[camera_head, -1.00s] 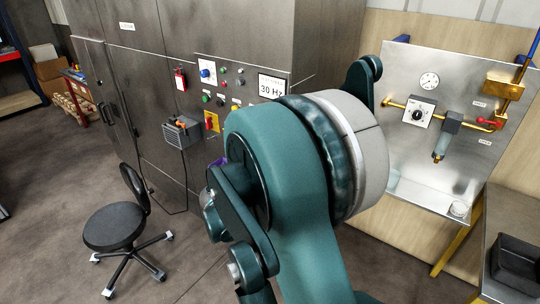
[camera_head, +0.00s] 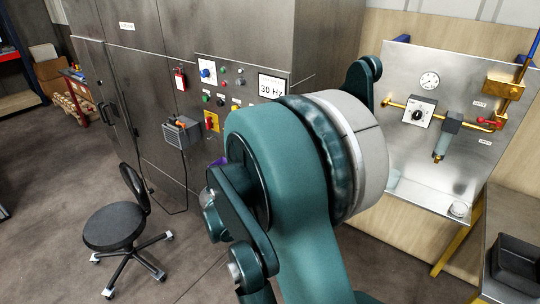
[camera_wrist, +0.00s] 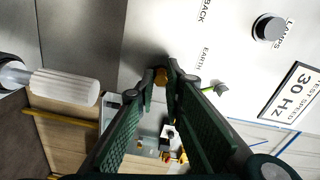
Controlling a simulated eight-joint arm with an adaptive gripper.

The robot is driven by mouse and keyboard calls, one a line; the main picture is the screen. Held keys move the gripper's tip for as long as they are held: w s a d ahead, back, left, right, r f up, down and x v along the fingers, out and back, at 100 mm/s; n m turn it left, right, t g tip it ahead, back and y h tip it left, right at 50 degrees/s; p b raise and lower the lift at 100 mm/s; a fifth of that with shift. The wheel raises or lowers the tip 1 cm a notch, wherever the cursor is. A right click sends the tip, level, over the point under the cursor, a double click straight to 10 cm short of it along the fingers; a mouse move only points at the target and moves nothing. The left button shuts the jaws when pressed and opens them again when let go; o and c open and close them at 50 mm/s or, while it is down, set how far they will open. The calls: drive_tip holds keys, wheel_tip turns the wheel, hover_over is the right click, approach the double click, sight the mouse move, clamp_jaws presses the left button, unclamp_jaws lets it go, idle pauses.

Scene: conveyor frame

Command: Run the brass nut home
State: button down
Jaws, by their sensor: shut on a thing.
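The brass nut (camera_wrist: 160,76) shows in the wrist view as a small golden piece between my fingertips, close to the light panel below the EARTH label (camera_wrist: 207,58). My gripper (camera_wrist: 161,72) is shut on it, with one finger on each side. The fingers hide much of the nut, and I cannot tell how far it is from the panel face or what thread it sits on. In the head view my own arm hides the gripper and the nut.
In the wrist view a green-tipped piece (camera_wrist: 218,88) sticks out right of the fingers, and a black LAMPS knob (camera_wrist: 268,28) and a 30 Hz plate (camera_wrist: 292,95) lie further right. In the head view a grey cabinet (camera_head: 240,40), a chair (camera_head: 112,225) and a steel gauge board (camera_head: 405,65) surround my arm.

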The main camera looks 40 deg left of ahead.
drive_tip(key=c, duration=2.6)
unclamp_jaws()
drive_tip(key=shift+s+a+r, duration=0.1)
drive_tip(key=shift+r, duration=0.05)
drive_tip(key=shift+f, duration=0.2)
drive_tip(key=m, duration=3)
drive_tip(key=shift+r, duration=0.15)
